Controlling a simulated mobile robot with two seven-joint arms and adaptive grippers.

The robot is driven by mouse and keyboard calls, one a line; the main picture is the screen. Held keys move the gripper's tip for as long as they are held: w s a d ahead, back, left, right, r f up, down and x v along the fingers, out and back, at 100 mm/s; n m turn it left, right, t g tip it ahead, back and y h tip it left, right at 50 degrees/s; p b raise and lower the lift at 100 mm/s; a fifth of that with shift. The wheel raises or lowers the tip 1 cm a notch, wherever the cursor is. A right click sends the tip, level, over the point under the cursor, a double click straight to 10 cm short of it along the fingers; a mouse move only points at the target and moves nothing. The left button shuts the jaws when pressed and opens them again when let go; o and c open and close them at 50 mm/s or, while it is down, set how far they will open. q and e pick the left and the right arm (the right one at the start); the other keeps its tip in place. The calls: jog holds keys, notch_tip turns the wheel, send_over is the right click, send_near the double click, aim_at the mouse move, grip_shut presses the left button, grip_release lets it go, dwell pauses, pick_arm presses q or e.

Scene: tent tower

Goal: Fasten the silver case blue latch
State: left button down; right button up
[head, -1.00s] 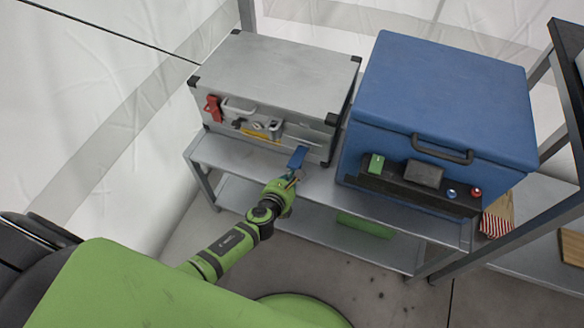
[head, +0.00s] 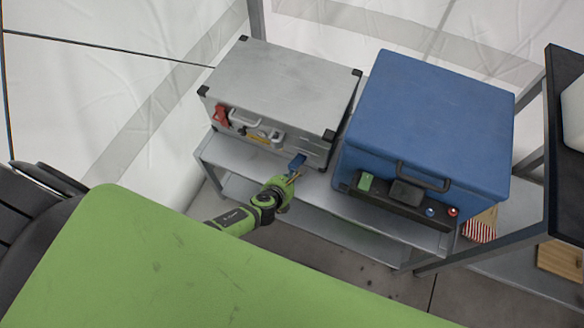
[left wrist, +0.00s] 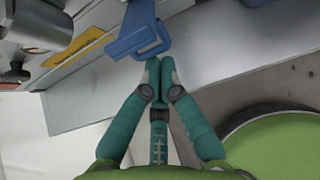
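The silver case (head: 285,80) stands closed on the left of a grey metal shelf. Its blue latch (head: 298,161) hangs at the right of the front face and sticks outward, so it looks unfastened. In the left wrist view the blue latch (left wrist: 138,30) is a bent plate with a hooked lower end. My left gripper (head: 291,178) is just below and in front of it. In the left wrist view the teal fingertips (left wrist: 160,75) are together, with nothing visible between them, close under the latch's lower end. I cannot tell whether they touch it. My right gripper is not in view.
A red latch (head: 221,115) and a handle (head: 243,119) are on the case's front left. A large blue cooler (head: 435,110) stands close at the right. The grey shelf (head: 228,151) has a narrow strip free in front of the case. A dark-topped rack stands at far right.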

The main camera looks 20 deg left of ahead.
aim_at(292, 166)
pick_arm(q)
jog(key=r+p, duration=0.1)
jog(key=w+r+p, duration=0.1)
jog(key=r+p, duration=0.3)
jog(key=shift+w+r, duration=0.15)
jog(key=shift+w, duration=0.25)
jog(key=shift+w+d+r+p, duration=0.1)
jog(key=shift+w+r+p, duration=0.65)
jog(key=shift+r, duration=0.05)
jog(key=shift+w+r+p, duration=0.5)
jog(key=shift+w+r, duration=0.1)
jog(key=shift+w, duration=0.35)
jog(key=shift+w+r, duration=0.1)
jog(key=shift+r, duration=0.1)
